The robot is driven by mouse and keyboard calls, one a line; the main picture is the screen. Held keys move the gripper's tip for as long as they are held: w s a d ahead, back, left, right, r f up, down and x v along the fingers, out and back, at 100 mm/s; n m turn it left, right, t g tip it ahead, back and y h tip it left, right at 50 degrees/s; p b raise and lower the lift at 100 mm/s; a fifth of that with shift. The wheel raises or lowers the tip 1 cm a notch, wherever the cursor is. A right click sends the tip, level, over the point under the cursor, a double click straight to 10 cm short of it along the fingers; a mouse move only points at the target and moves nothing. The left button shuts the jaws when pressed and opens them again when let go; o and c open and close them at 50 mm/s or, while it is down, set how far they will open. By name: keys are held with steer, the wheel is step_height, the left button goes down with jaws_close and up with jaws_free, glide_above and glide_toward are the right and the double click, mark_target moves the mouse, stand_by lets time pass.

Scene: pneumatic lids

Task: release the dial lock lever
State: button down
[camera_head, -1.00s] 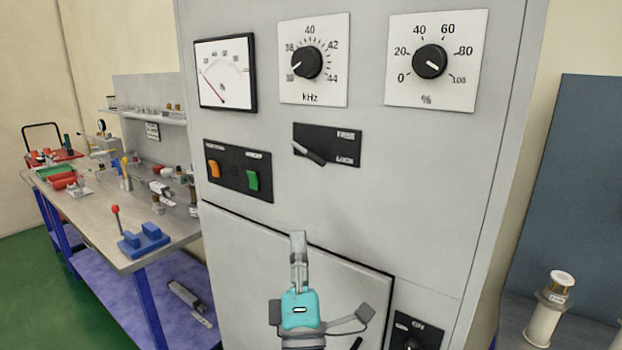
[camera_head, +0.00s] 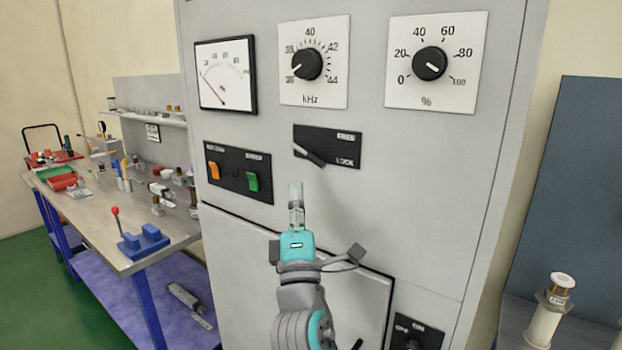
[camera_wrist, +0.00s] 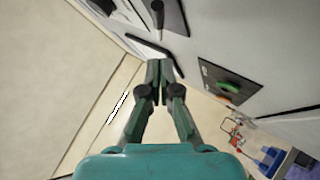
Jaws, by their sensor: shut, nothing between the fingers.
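The dial lock lever (camera_head: 309,155) is a dark handle on a black plate (camera_head: 345,148) marked with two labels, the lower one reading LOCK. It slants down to the right from its pivot at the plate's left side. My gripper (camera_head: 296,188) is shut and empty, pointing up, below the lever in the head view and apart from it in the picture. In the wrist view the closed fingertips (camera_wrist: 160,66) are in the middle, with the cabinet face beyond them.
Above the lever are a kHz dial (camera_head: 307,64), a percent dial (camera_head: 430,63) and a meter (camera_head: 226,75). A switch plate with an orange switch (camera_head: 214,171) and a green switch (camera_head: 252,182) is to the left. A workbench (camera_head: 95,225) stands further left.

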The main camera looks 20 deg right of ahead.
mark_target(309, 155)
steer(key=shift+w+d+r, duration=0.45)
steer(key=shift+d+r, duration=0.2)
steer(key=shift+d, duration=0.2)
steer(key=shift+w+d+r, duration=0.4)
steer(key=shift+d+r, duration=0.2)
steer(key=shift+d, duration=0.25)
